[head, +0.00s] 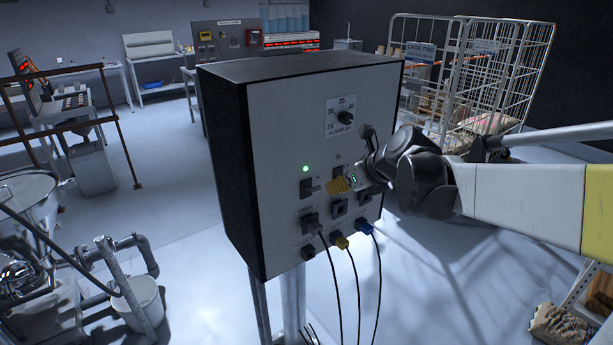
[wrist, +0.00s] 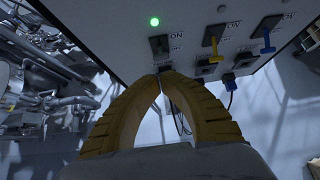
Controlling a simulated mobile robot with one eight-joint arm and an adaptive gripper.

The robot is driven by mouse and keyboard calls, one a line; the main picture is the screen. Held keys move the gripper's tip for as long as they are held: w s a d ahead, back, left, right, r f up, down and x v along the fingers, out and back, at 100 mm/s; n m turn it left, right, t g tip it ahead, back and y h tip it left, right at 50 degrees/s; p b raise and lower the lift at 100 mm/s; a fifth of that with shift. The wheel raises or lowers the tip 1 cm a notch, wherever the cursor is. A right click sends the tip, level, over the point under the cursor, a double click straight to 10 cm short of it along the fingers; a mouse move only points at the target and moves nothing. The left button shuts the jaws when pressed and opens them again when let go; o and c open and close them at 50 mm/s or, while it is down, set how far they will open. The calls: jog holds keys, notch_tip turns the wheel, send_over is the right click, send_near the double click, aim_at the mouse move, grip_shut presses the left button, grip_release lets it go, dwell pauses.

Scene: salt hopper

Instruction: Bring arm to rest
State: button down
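My gripper (head: 338,185) is in front of the right half of a grey control box's face (head: 290,120). In the wrist view its two yellow fingers (wrist: 163,73) curve together and their tips meet, with nothing visible held between them. The tips appear just below a black switch (wrist: 160,45), beneath a lit green lamp (wrist: 155,21). Whether they touch the panel cannot be told. My arm comes in from the right side of the head view.
Black, yellow (head: 340,241) and blue (head: 364,227) plugs with hanging cables sit along the box's lower face. A dial (head: 345,117) is above. A wire cage cart (head: 470,80) stands behind right; a hopper (head: 30,205), pipes and a white bucket (head: 138,305) are at left.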

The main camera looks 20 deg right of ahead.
jog(key=s+a+f+n+h+b, duration=0.1)
jog(key=s+f+n, duration=0.3)
jog(key=s+n, duration=0.4)
jog(key=s+a+f+n+g+h+b, duration=0.1)
jog(key=s+a+f+n+b, duration=0.3)
jog(key=s+n, duration=0.4)
jog(key=s+a+f+n+g+h+b, duration=0.1)
jog(key=s+a+f+n+b, duration=0.2)
jog(key=n, duration=1.3)
jog(key=shift+s+f, duration=1.35)
jog(key=shift+s, duration=1.25)
jog(key=shift+a, duration=0.1)
